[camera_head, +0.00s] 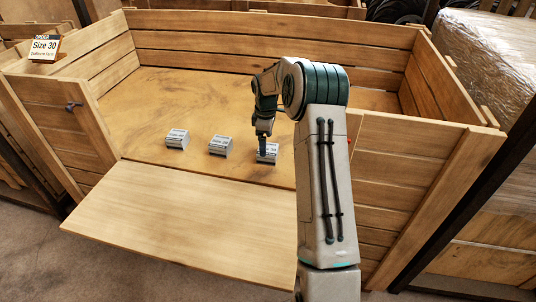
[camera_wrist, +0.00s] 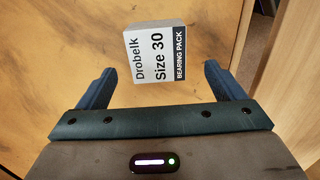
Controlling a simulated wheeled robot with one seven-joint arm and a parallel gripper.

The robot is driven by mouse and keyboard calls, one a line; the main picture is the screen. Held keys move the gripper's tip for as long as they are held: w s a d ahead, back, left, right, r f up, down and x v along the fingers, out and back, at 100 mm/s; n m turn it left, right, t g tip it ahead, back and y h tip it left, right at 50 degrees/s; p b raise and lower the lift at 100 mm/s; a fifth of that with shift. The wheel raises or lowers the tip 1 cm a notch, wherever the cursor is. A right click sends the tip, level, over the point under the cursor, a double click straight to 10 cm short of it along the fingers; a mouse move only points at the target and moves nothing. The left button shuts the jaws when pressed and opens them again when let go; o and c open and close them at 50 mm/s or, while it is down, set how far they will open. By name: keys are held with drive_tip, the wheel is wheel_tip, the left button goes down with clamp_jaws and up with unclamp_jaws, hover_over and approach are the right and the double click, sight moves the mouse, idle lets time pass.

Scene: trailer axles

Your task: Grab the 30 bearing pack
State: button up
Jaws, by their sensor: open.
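The Size 30 bearing pack is a small white and grey box with a dark strip, and its label reads "Drobelk Size 30 BEARING PACK" in the wrist view (camera_wrist: 157,52). In the head view it is the rightmost of three similar packs (camera_head: 268,155), on the crate floor. My gripper (camera_wrist: 160,82) is open, its two dark blue fingers apart and empty. The pack lies just beyond the fingertips, between their lines, not touching them. In the head view my gripper (camera_head: 263,145) is over this pack and partly covers it.
Two other packs, a middle one (camera_head: 220,146) and a left one (camera_head: 177,139), stand in a row to the left. A sign (camera_head: 45,46) reading "Size 30" is on the wooden crate's (camera_head: 215,25) left corner. The front flap (camera_head: 190,205) is folded down.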

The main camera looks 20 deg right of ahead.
sight(268, 148)
drive_tip(key=f, duration=0.5)
drive_tip(key=shift+d+f, duration=0.15)
drive_tip(key=shift+d, duration=0.15)
drive_tip(key=c, duration=1.3)
